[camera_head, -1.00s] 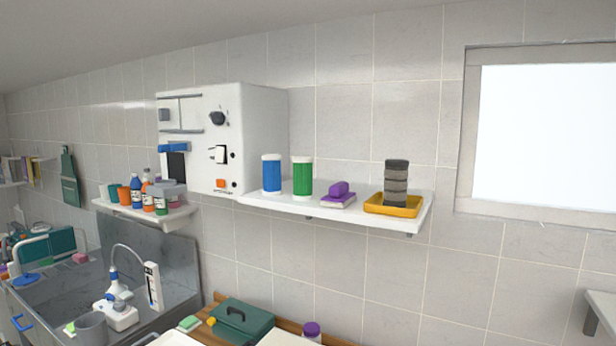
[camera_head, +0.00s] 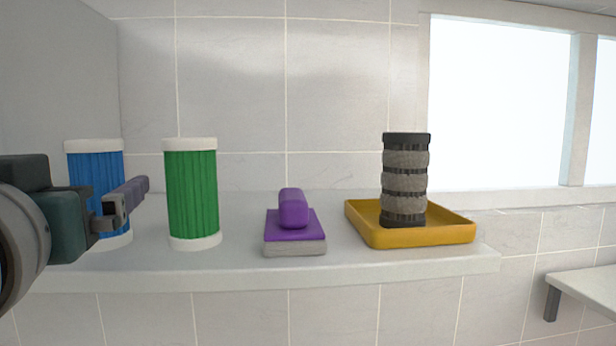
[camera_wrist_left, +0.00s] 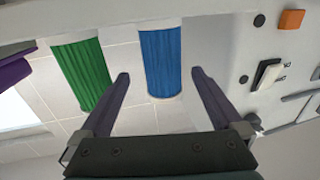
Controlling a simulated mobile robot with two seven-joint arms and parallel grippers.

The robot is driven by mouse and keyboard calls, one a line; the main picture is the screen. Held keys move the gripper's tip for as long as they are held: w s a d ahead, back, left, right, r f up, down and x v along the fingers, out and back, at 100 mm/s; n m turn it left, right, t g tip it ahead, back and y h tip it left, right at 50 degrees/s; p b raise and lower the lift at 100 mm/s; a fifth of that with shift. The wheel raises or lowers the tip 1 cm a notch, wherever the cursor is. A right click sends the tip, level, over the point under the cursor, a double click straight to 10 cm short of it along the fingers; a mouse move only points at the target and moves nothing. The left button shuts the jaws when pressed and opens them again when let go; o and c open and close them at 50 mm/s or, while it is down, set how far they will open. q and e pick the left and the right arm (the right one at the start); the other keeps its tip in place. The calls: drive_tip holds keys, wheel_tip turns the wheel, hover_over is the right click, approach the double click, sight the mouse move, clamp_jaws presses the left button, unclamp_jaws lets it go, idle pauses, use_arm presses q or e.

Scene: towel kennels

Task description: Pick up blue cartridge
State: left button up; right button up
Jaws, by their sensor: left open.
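The blue cartridge (camera_head: 92,172) is a ribbed blue cylinder with white ends. It stands upright on the white shelf (camera_head: 380,262) at the left, partly hidden behind my left gripper (camera_head: 128,198) in the head view. In the left wrist view the blue cartridge (camera_wrist_left: 161,62) shows between and beyond the two open fingers of my left gripper (camera_wrist_left: 160,84). The gripper is open and empty. I cannot tell whether the fingertips reach past the cartridge's near side. My right gripper is not in view.
A similar green cartridge (camera_head: 191,192) stands close to the right of the blue one. Farther right are a purple-handled block (camera_head: 294,228) and a yellow tray (camera_head: 452,228) holding a dark banded cylinder (camera_head: 405,180). A white machine (camera_wrist_left: 240,70) borders the cartridge's other side.

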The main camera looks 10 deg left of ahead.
sight(107, 179)
use_arm(q)
drive_tip(key=shift+p+x, duration=0.55)
drive_tip(key=shift+x, duration=0.7)
drive_tip(key=p+x, duration=0.3)
drive_tip(key=x, duration=0.1)
drive_tip(key=shift+w+a, duration=0.2)
drive_tip(key=shift+a, duration=0.05)
drive_tip(key=shift+w+a+f, duration=0.1)
drive_tip(key=shift+w+a, duration=0.1)
drive_tip(key=shift+w, duration=0.1)
drive_tip(key=c, duration=1.5)
